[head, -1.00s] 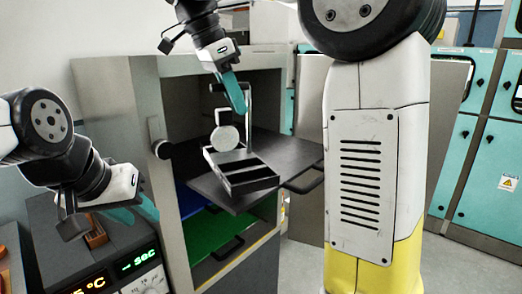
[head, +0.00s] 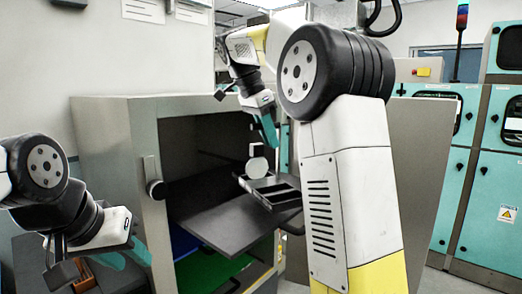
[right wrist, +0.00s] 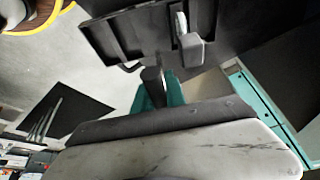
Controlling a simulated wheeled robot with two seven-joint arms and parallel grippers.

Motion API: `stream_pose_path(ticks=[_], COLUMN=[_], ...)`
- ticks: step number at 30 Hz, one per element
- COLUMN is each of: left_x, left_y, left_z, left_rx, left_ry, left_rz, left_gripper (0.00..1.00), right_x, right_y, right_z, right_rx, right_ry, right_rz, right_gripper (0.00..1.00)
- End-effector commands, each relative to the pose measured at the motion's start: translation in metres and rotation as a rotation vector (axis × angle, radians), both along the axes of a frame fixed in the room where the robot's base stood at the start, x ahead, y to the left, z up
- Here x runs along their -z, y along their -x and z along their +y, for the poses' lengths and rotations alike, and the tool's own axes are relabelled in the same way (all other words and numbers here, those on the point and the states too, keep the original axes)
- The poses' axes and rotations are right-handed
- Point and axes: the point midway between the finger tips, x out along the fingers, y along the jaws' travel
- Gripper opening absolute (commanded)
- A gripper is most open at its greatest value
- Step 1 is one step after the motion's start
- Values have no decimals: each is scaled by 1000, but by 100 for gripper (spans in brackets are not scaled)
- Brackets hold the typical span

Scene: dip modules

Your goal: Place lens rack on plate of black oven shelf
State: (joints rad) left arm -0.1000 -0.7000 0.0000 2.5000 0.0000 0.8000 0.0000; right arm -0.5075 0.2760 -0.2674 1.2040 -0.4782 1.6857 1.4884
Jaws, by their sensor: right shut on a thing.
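The lens rack (head: 285,197) is a dark compartmented tray with a pale round disc and an upright handle. In the head view it is over the right part of the black oven shelf plate (head: 215,222), pulled out of the oven. I cannot tell whether it touches the plate. My right gripper (head: 268,132) is above the rack, its teal fingers shut on the handle. In the right wrist view the fingers (right wrist: 157,93) close around the dark handle, with the rack (right wrist: 130,38) beyond. My left gripper (head: 128,257) is at the lower left, apart from the rack, its fingers seemingly spread and empty.
The grey oven cabinet (head: 120,125) stands open, with a blue shelf (head: 183,240) and a green shelf (head: 222,268) below the black one. My right arm hides part of the space to the right. Teal cabinets (head: 490,200) stand behind.

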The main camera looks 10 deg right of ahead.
Motion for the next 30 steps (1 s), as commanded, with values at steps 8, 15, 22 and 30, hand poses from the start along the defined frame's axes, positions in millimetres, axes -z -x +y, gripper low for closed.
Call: stream_pose_path(ticks=[8,15,22,30], left_x=[0,0,0,0], left_y=[0,0,0,0], left_z=[0,0,0,0], left_rx=[0,0,0,0], left_ry=[0,0,0,0], left_rz=[0,0,0,0], left_gripper=[36,36,36,36], right_x=[7,26,36,37], right_y=[-8,-7,-7,-7], right_z=[-9,-9,-9,-9], right_rx=[-1,-1,1,1], right_ry=[1,1,1,1], right_rz=[0,1,-2,-2], right_gripper=[0,0,0,0])
